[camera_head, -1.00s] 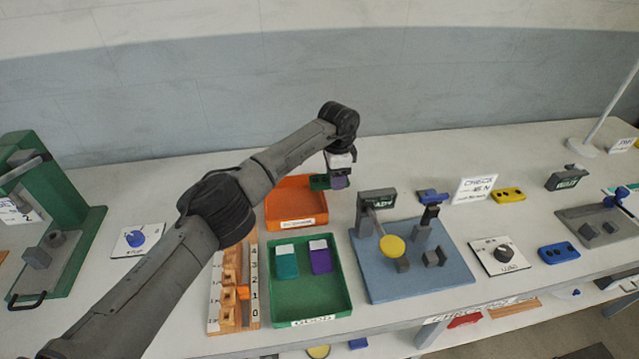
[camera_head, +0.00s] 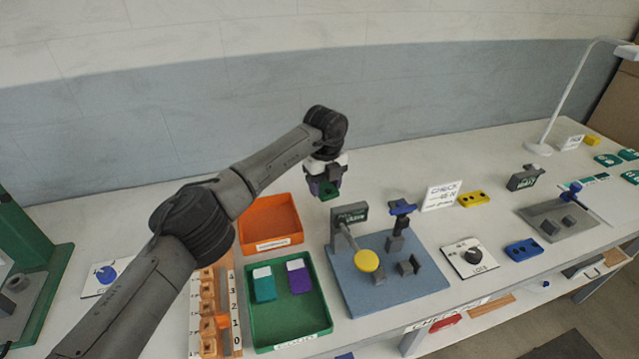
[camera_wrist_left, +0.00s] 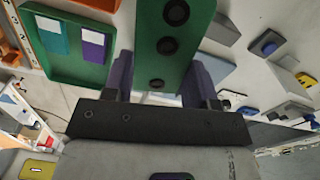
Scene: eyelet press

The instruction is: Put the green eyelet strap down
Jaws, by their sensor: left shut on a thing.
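My left gripper (camera_head: 325,188) is shut on the green eyelet strap (camera_head: 328,194) and holds it above the bench, behind the blue-based press. In the left wrist view, the strap (camera_wrist_left: 172,22) is a flat green bar with several dark round eyelets. It sits between the purple fingers of the left gripper (camera_wrist_left: 158,85) and points away from the wrist. In the head view most of the strap is hidden by the gripper. My right gripper is not in view.
An orange tray (camera_head: 272,240) is left of the gripper. A green tray (camera_head: 290,325) holds a teal and a purple piece. The press with a blue base (camera_head: 420,295) and yellow disc (camera_head: 367,260) stands in front. A CHECK sign (camera_head: 441,195) is to the right. Bare bench lies behind the press.

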